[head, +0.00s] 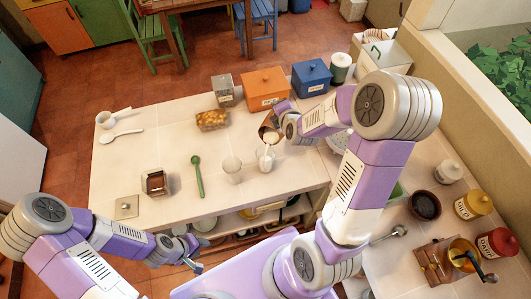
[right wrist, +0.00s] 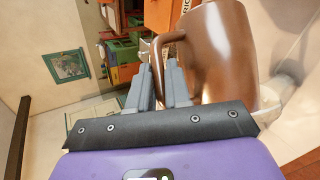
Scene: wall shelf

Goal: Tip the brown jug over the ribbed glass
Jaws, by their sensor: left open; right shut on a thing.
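The brown jug (head: 268,131) is held tilted above the counter in the head view, its mouth toward the near side, with something pale at the mouth. It is large in the right wrist view (right wrist: 222,55). My right gripper (right wrist: 160,78) is shut on its handle; in the head view the gripper (head: 284,122) is partly hidden by my arm. A glass with whitish content (head: 265,159) stands just below the jug's mouth. A clear glass (head: 232,168) stands left of it. Ribs are too small to make out on either. My left gripper (head: 192,258) is open and empty, low in front of the counter.
A green spoon (head: 198,175) and a brown holder (head: 156,183) lie left of the glasses. A orange box (head: 264,88), a blue box (head: 311,77) and a amber-filled container (head: 212,120) stand behind. The counter's left part (head: 150,150) is mostly clear.

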